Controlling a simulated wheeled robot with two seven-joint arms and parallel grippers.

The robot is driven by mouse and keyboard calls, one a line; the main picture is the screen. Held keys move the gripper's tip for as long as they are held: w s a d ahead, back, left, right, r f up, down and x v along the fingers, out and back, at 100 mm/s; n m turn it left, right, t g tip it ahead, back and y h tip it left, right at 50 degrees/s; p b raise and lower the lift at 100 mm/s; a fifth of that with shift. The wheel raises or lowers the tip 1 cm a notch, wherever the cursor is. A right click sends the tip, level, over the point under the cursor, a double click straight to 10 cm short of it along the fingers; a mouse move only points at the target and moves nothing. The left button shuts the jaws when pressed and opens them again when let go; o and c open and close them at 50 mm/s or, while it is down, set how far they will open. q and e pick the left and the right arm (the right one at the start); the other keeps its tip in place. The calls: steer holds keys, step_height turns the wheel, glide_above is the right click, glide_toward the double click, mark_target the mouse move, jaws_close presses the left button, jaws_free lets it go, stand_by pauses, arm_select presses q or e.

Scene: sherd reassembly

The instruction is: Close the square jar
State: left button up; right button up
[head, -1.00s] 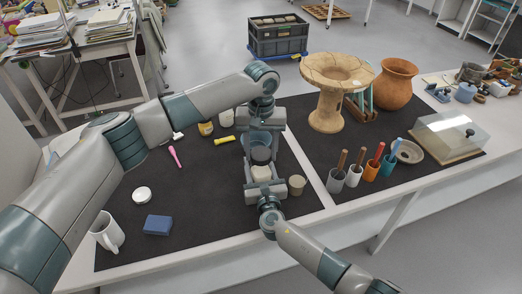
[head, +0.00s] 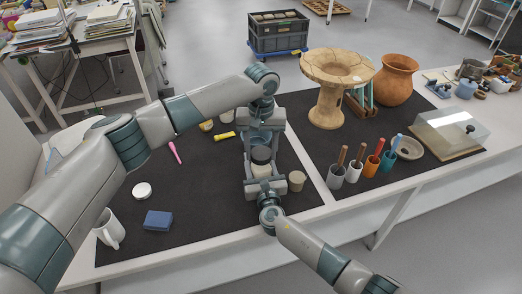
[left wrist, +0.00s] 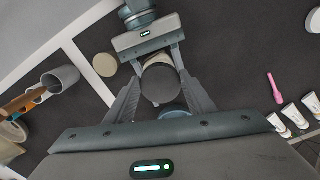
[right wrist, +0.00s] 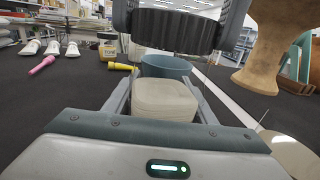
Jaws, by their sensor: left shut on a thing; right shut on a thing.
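The cream square jar (right wrist: 165,99) stands upright between the fingers of my right gripper (head: 263,183), which is shut on it. A dark round lid (right wrist: 175,29) is held level by my left gripper (left wrist: 160,88), whose fingers press on its two sides. The lid is above the jar, with a clear gap between them in the right wrist view. In the left wrist view the lid covers most of the jar (left wrist: 158,60), leaving a cream edge showing. In the head view the lid (head: 261,154) hides the jar's back part.
A blue bowl (right wrist: 166,66) stands just behind the jar. A blue block (head: 158,221), a white mug (head: 110,230) and a pink tool (head: 175,152) lie left. Several tool cups and a pedestal vessel (head: 330,95) stand right.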

arm_select(q)
steer(key=shift+f, duration=0.6)
